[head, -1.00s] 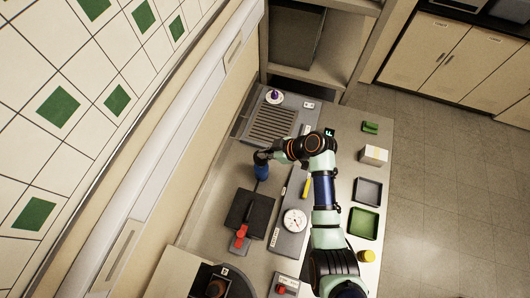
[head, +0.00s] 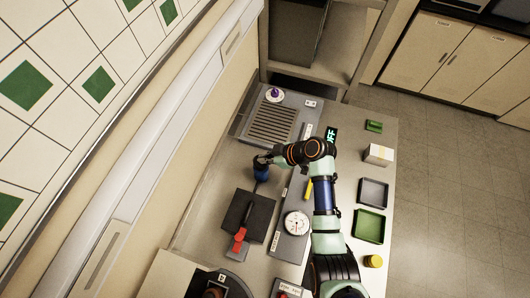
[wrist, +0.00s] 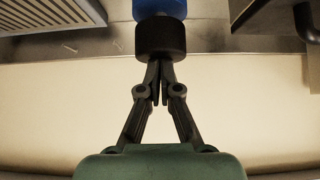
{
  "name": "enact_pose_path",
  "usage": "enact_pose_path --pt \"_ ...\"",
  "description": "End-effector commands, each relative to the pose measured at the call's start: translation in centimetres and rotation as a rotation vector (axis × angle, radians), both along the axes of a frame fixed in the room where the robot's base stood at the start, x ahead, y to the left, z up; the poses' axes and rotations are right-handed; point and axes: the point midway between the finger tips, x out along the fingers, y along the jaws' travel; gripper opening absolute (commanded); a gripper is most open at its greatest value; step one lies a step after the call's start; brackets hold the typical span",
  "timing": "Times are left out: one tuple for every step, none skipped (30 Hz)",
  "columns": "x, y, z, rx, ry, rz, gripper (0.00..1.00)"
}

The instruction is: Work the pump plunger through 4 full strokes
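The pump is a small upright blue cylinder (head: 261,174) with a dark cap on top, standing on the bench at the left end of my arm in the head view. In the wrist view its wide black cap (wrist: 160,41) sits ahead of my fingertips, with the blue body (wrist: 160,9) beyond it. My gripper (wrist: 160,72) has its fingers drawn together, with the tips at the cap's near side, touching or nearly touching it. The fingers do not straddle the cap. In the head view my gripper (head: 264,159) is small and partly merges with the dark cap.
A dark block (head: 262,214) with a red-ended lever (head: 238,240) stands just below the pump. A dial gauge (head: 297,223), grey tray (head: 373,193), green tray (head: 369,226) and yellow round container (head: 373,261) lie right of it. A ribbed plate (head: 270,124) is above.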

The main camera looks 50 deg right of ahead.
Motion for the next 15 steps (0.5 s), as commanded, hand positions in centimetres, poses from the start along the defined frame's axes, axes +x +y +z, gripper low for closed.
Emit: enact_pose_path --pt "-0.3 0.2 -0.7 0.003 0.012 -0.001 0.00" --pt "-0.3 0.2 -0.7 0.004 0.013 -0.001 0.00" --pt "-0.3 0.2 -0.7 0.004 0.013 -0.001 0.00" --pt "-0.3 0.2 -0.6 0.004 0.013 -0.001 0.00" --pt "-0.3 0.2 -0.4 0.004 0.014 -0.001 0.00" --pt "-0.3 0.2 0.1 0.004 0.013 0.000 0.00" --pt "-0.2 0.2 0.5 0.003 0.012 0.001 0.00" --pt "-0.2 0.2 1.1 0.003 0.012 0.001 0.00" --pt "-0.1 0.3 2.0 0.003 0.010 0.002 0.00" --pt "-0.1 0.3 2.7 0.002 0.008 0.004 0.00" --pt "0.0 0.3 3.5 0.001 0.007 0.005 0.00" --pt "0.0 0.4 4.7 0.001 0.006 0.007 0.00" --pt "-0.2 0.2 4.8 0.000 0.004 0.006 0.00" --pt "-0.9 -0.2 4.8 -0.001 0.003 0.002 0.00" --pt "-1.5 -0.4 5.5 -0.002 0.003 0.002 0.00"
